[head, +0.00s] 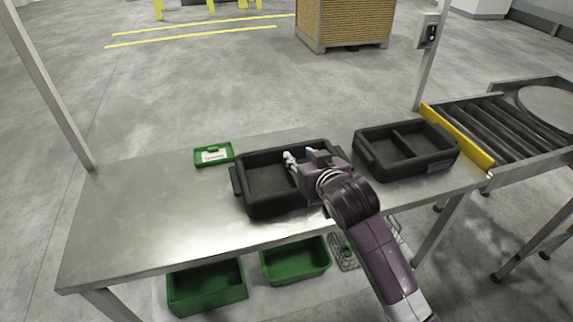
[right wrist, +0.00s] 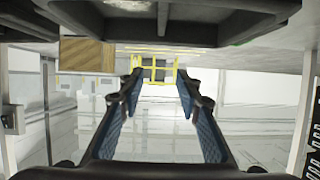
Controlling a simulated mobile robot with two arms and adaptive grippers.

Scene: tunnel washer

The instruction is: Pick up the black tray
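A black tray (head: 262,203) with a divider sits on the steel table, left of centre in the head view. A second black divided tray (head: 405,177) stands to its right near the conveyor. My right gripper (head: 299,156) is over the right part of the left tray and hides some of its inside and divider. The right wrist view shows its two blue-padded fingers (right wrist: 162,78) apart with nothing between them. Dark tray compartments (right wrist: 155,18) cross the top of that view. I cannot tell whether the gripper touches the tray. My left gripper is out of view.
A small green box (head: 213,156) with a white label stands behind the left tray. Green bins (head: 208,288) are under the table. A roller conveyor (head: 497,128) with a yellow edge adjoins the right end. The table's left part (head: 140,225) is clear.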

